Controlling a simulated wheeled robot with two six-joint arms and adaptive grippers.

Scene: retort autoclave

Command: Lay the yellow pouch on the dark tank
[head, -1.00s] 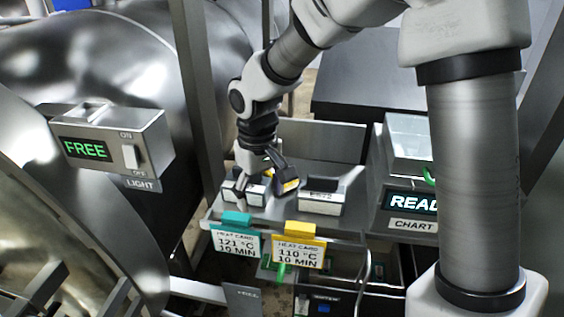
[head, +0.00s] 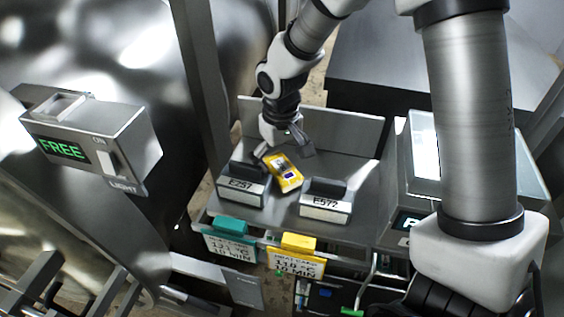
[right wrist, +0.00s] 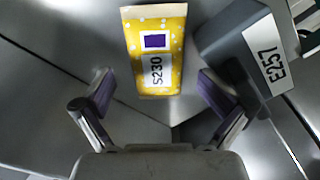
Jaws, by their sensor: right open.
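The yellow pouch (head: 285,172), with a white label and a purple square, lies on a grey metal shelf. In the right wrist view the pouch (right wrist: 155,50), labelled S230, is just beyond the fingertips, apart from them. My right gripper (head: 287,148) is at its far end in the head view. The gripper (right wrist: 155,88) is open and empty, its purple-lined fingers spread wide. A dark flat-topped box (head: 440,52) stands behind the shelf at the back right; I cannot tell for certain that it is the dark tank. My left gripper is not in view.
Metal blocks with dark handles stand beside the pouch: E257 (head: 241,190) left and another (head: 325,205) right. Teal (head: 229,228) and yellow (head: 300,242) heat-card clips hang on the shelf's front edge. A FREE light box (head: 95,145) is left, and a post rises beside the shelf.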

